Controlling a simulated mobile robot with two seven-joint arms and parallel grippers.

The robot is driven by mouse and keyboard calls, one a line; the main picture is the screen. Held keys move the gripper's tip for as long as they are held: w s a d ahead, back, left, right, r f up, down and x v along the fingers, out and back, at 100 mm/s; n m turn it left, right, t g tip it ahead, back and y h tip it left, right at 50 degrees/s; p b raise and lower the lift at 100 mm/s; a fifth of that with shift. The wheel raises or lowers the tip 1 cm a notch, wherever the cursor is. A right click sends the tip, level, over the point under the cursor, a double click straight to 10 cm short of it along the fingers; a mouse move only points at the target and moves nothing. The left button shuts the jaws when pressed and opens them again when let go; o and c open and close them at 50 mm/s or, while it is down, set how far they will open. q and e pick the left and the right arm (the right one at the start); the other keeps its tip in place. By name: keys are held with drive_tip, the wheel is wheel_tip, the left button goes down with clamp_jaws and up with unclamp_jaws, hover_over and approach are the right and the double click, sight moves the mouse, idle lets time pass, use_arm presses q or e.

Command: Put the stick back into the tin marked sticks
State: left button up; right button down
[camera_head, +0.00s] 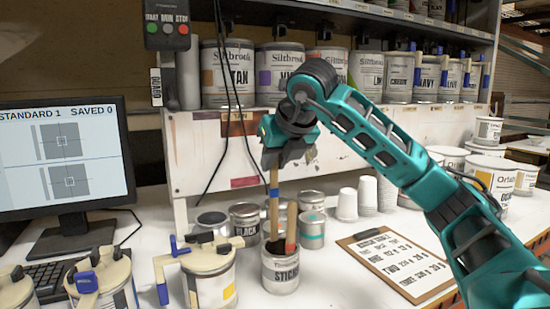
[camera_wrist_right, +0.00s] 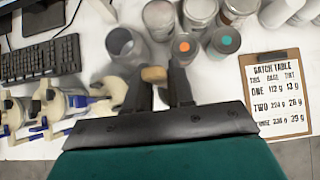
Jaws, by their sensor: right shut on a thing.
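The tin marked sticks (camera_head: 281,274) stands upright on the white bench in the head view. My right gripper (camera_head: 283,158) is above it, shut on the top of a wooden stick (camera_head: 274,205) with a blue band. The stick hangs nearly upright, and its dark lower end is at the tin's mouth; I cannot tell how far inside it reaches. A second stick with a red part (camera_head: 291,228) stands in the tin. In the right wrist view the held stick's top (camera_wrist_right: 154,73) shows between the fingers (camera_wrist_right: 160,90). My left gripper is not in view.
Several small tins, one marked black (camera_head: 245,218), stand behind the sticks tin. Lidded dispensers (camera_head: 208,272) are to its left, beside the monitor (camera_head: 66,155). A clipboard (camera_head: 395,262) lies to the right, with white cups (camera_head: 347,204) behind. Paint shelves rise at the back.

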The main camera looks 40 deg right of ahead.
sight(275, 198)
drive_tip(key=shift+f+b, duration=1.35)
drive_tip(key=shift+f, duration=0.5)
drive_tip(key=shift+f+b, duration=0.3)
drive_tip(key=shift+f, duration=0.1)
drive_tip(key=shift+f+b, duration=0.5)
drive_tip(key=shift+f, duration=0.15)
drive_tip(key=shift+f+b, duration=0.6)
drive_tip(key=shift+f, duration=0.05)
drive_tip(key=shift+f+b, duration=0.4)
drive_tip(key=shift+f, duration=0.1)
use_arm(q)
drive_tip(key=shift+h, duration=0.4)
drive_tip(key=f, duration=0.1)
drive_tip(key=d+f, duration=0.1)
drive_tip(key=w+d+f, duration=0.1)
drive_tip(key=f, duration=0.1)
use_arm(e)
drive_tip(key=shift+f, duration=0.15)
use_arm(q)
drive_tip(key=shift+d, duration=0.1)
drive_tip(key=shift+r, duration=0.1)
